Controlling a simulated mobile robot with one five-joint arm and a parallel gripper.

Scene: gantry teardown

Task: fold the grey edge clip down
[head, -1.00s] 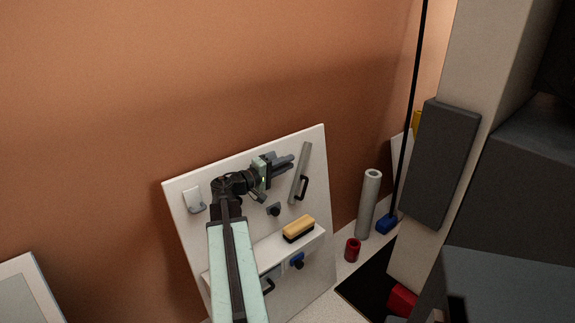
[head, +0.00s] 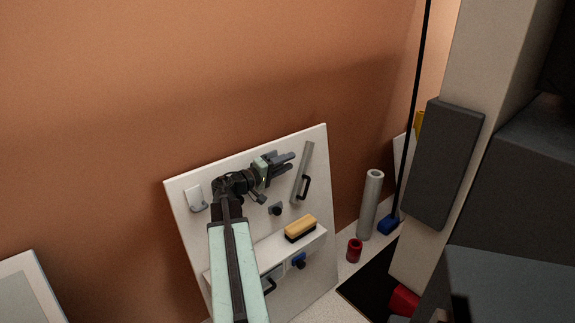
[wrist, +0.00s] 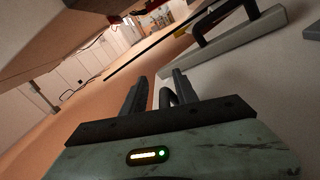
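The grey edge clip, as far as I can tell, is the long grey bar (head: 307,158) with a black loop handle (head: 306,187) near the upper right edge of the white board (head: 185,228). It stands steeply, leaning slightly right. In the wrist view the grey bar (wrist: 262,37) and its black handle (wrist: 205,25) show at the top right. My gripper (head: 292,160) is just left of the bar's upper part, fingers pointing right. In the wrist view its two fingers (wrist: 158,88) are apart, with a small dark curved shape between them that I cannot identify.
The board also carries a grey hook (head: 196,200), a dark knob (head: 275,209), a shelf with a yellow and black brush (head: 300,228), and a blue knob (head: 298,260). A grey tube (head: 370,205) and red cylinder (head: 354,251) stand right of it. A beige post (head: 465,70) is further right.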

